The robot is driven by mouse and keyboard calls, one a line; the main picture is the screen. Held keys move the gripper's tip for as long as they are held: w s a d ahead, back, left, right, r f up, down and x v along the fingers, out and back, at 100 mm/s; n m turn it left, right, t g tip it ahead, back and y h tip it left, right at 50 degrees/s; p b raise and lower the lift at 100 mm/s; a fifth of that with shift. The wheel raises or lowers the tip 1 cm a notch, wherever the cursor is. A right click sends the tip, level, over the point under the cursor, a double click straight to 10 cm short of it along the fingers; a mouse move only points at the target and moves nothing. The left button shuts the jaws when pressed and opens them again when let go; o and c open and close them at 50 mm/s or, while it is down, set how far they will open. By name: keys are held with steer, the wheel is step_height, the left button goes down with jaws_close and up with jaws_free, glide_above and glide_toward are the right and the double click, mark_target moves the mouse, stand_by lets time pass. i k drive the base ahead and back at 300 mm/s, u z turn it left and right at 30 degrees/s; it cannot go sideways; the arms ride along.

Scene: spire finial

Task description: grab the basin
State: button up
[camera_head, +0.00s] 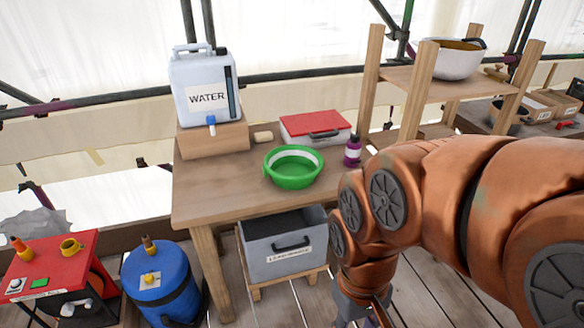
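A green basin (292,181) with a pale inner band stands upright on the wooden table (215,205), near its front edge. It looks empty. My copper-coloured arm fills the right side of the view and bends down in front of the table's right end. My gripper (362,312) is only partly in view at the bottom, below and to the right of the basin and apart from it. Its fingers are cut off or hidden, so I cannot see whether it is open.
A water container (205,85) stands on a wooden block behind the basin to the left. A red-lidded box (315,125) and a purple bottle (353,152) are close to the basin. A grey bin (285,245) sits below the table. A blue drum (160,280) stands left.

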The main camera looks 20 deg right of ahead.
mark_target(293, 167)
steer(key=k, duration=0.4)
steer(key=u, duration=1.1)
steer(key=i, duration=0.95)
steer(key=z, duration=0.3)
steer(key=i, duration=0.7)
steer(key=z, duration=0.95)
steer(key=i, duration=0.25)
steer(key=z, duration=0.3)
